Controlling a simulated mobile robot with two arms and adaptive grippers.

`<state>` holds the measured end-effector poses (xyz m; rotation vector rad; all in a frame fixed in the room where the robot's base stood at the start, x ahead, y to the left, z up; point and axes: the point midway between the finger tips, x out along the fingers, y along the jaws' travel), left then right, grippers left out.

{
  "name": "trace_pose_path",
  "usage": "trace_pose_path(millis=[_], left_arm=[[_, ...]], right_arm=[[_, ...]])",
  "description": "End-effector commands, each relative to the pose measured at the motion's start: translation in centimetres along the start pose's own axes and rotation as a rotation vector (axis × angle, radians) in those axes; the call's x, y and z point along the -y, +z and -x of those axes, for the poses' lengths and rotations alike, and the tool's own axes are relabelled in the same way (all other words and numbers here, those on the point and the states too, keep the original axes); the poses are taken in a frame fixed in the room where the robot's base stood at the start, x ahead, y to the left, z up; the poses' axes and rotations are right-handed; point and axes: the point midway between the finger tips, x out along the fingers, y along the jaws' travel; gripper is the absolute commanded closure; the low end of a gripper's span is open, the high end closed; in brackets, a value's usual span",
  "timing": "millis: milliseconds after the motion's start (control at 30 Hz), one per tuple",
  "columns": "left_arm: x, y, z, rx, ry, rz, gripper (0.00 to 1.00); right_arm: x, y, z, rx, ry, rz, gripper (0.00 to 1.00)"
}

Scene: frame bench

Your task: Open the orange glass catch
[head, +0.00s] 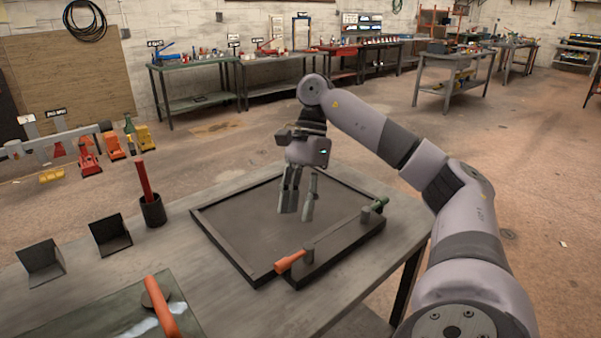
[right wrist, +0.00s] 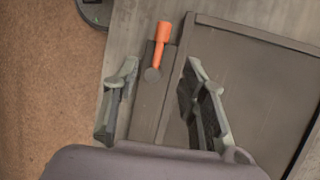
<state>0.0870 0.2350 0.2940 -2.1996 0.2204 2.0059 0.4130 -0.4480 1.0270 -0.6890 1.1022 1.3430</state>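The orange catch (head: 290,262) sits near the left end of a dark bar along the near side of the frame. Its handle points left in the head view, past the bar's end. In the right wrist view the orange catch (right wrist: 163,40) shows whole, with its grey round pivot on the bar. My right gripper (head: 298,213) points down above the frame, its fingers wide apart and empty. In the right wrist view my right gripper (right wrist: 162,68) has the catch beyond and between its fingers, seemingly not touching. My left gripper is out of view.
The dark frame (head: 222,240) lies on the grey bench (head: 190,258). A dark cup (head: 153,211) with a red stick, dark angled holders (head: 110,236) and a green mat (head: 85,318) with an orange-handled tool are to the left.

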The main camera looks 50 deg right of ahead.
Motion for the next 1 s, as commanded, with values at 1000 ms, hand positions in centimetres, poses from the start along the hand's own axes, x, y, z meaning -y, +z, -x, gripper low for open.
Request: trace_pose_path(millis=[1000], left_arm=[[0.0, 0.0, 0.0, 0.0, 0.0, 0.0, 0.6]], right_arm=[[0.0, -0.1, 1.8, 0.001, -0.002, -0.003, 0.61]])
